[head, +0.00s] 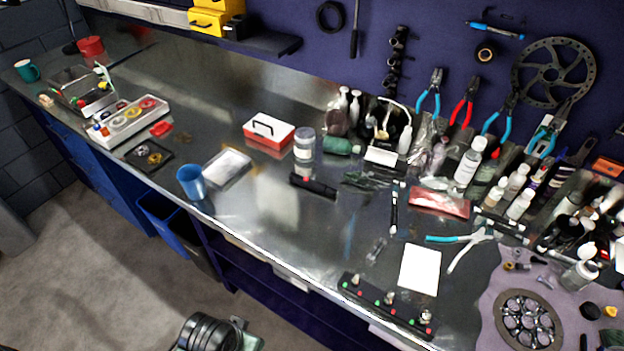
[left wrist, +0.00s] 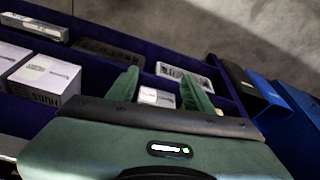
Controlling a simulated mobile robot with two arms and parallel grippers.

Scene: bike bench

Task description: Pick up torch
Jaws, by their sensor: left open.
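The torch (head: 313,186) is a short black cylinder lying on the metal bench top, near the middle of the head view. It lies just in front of a clear jar with a grey lid. My left gripper (left wrist: 160,90) shows in the left wrist view with its two green fingers apart and nothing between them. It faces the shelves below the bench, away from the torch. The torch is not in the left wrist view. A part of my arm shows at the bottom edge of the head view, low in front of the bench. My right gripper is in neither view.
A blue cup (head: 191,182) stands near the bench's front edge, left of the torch. The jar (head: 304,146) and a red-and-white box (head: 268,133) are behind it. A white card (head: 419,269) lies to the right. In the left wrist view, boxes (left wrist: 45,78) sit on the shelves beside blue bins (left wrist: 290,110).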

